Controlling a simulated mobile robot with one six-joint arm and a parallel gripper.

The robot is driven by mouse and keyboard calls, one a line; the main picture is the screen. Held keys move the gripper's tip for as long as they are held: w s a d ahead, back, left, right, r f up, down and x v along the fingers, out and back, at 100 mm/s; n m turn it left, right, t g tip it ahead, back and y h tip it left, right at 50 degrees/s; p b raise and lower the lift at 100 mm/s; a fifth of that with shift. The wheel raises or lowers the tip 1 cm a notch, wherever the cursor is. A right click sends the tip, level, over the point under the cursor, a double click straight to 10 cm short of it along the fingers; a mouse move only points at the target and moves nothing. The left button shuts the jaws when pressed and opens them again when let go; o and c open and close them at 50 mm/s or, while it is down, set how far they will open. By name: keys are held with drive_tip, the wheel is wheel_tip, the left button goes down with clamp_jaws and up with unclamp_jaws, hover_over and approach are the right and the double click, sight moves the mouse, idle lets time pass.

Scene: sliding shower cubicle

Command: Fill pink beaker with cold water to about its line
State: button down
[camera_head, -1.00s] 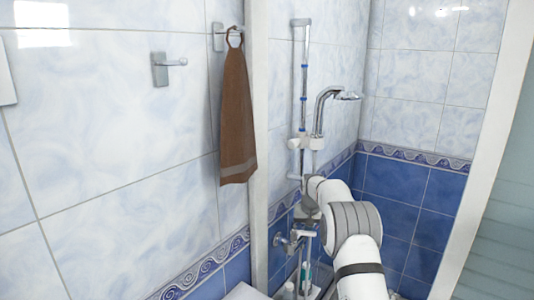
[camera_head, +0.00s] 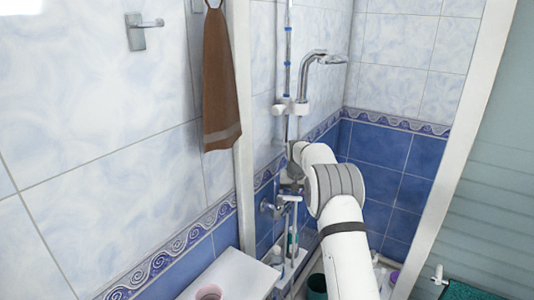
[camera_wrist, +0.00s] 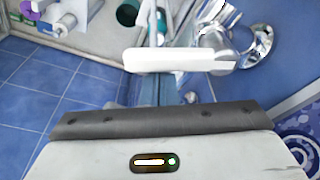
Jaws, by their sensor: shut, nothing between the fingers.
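The pink beaker (camera_head: 208,292) stands on a white ledge at the bottom of the head view, cut off by the frame edge. Its line and contents cannot be made out. A chrome mixer tap (camera_head: 268,208) is on the blue-tiled wall, with a pale bar reaching right from it. The tap also shows in the wrist view (camera_wrist: 230,38), with the pale bar (camera_wrist: 180,60) in front of my gripper body. My gripper (camera_head: 290,184) is shut and empty, close above the tap. Its fingertips are small and unclear, and I cannot tell whether they touch it.
The white ledge (camera_head: 235,275) is left of the tap. A teal cup (camera_head: 316,287) and bottles (camera_head: 280,255) stand low in the cubicle. The shower head (camera_head: 328,60) and rail are above. A brown towel (camera_head: 220,85) hangs left; a glass panel (camera_head: 500,190) is at right.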

drive_tip(key=shift+s, duration=0.1)
idle(0.3)
drive_tip(key=shift+s+a+b, duration=0.1)
drive_tip(key=shift+s+b, duration=0.3)
drive_tip(key=shift+b, duration=0.05)
drive_tip(key=shift+s, duration=0.1)
drive_tip(key=shift+s+b, duration=0.25)
drive_tip(key=shift+b, duration=0.05)
drive_tip(key=shift+s, duration=0.2)
idle(0.4)
